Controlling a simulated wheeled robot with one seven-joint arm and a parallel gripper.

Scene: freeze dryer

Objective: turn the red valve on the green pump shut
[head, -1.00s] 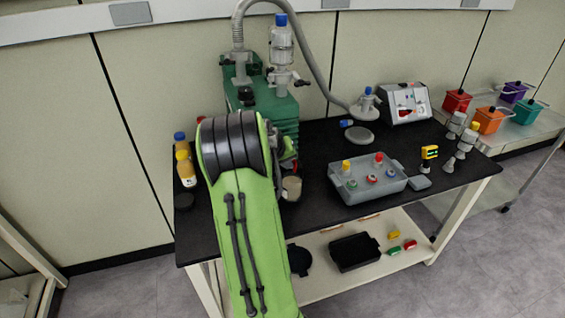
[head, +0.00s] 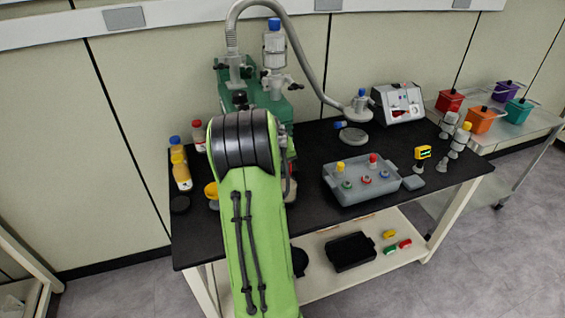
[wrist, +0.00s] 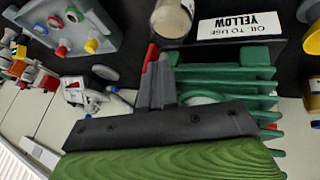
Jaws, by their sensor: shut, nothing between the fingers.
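The green pump (head: 268,103) stands at the back left of the black table, partly hidden behind my arm. Its green fins (wrist: 225,72) fill the right middle of the wrist view. A narrow red piece (wrist: 150,57), which looks like the valve's handle, shows at the tips of my gripper (wrist: 160,62). My gripper's dark fingers are together with nothing between them, close beside the red piece. I cannot tell whether they touch it. The valve's body is mostly hidden by the fingers. In the head view my arm covers the valve and most of my gripper.
Bottles (head: 182,172) stand left of my arm. A hose (head: 315,75) arches over the pump.

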